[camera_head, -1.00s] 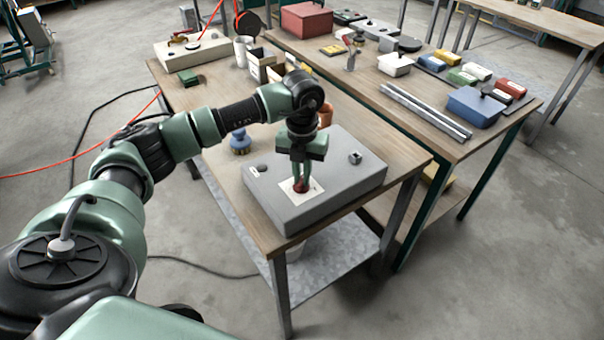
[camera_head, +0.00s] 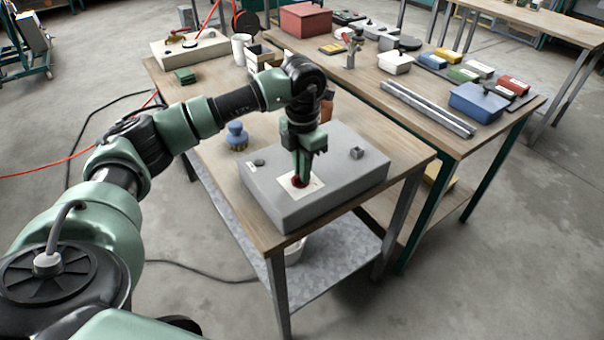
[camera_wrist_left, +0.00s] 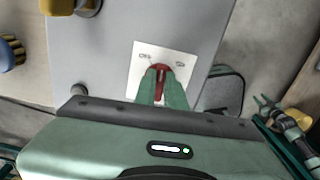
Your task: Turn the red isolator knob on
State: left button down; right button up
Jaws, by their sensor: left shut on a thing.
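The red isolator knob (camera_head: 299,182) sits on a white label plate (camera_head: 313,184) on top of a grey box (camera_head: 343,182), near the front corner of the table. My left gripper (camera_head: 302,178) points down and is shut on the knob, covering much of it. In the left wrist view, the knob (camera_wrist_left: 161,70) shows as a red bar between the two green fingers (camera_wrist_left: 162,88). Small markings stand on the plate (camera_wrist_left: 137,72) at either side of the knob, too small to read surely. My right gripper is not in view.
A small dark knob (camera_head: 356,153) stands on the box near its right end. A blue round-topped object (camera_head: 236,136) stands left of the box. A second table (camera_head: 408,117) with metal rails (camera_head: 428,108) and a blue box (camera_head: 478,104) lies behind.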

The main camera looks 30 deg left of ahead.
pick_arm(q)
jog(key=m+b, duration=0.2)
jog(key=m, duration=0.2)
jog(key=shift+m, duration=0.3)
jog(key=shift+s+d+m+b, duration=0.1)
jog(key=shift+m+b, duration=0.85)
jog(key=shift+m, duration=0.95)
jog(key=shift+r, duration=0.1)
jog(key=c, duration=1.5)
grip_release()
notch_tip(320, 180, up, 8)
jog(key=shift+f+b, duration=0.1)
jog(key=shift+b, duration=0.5)
jog(key=shift+d+f, duration=0.1)
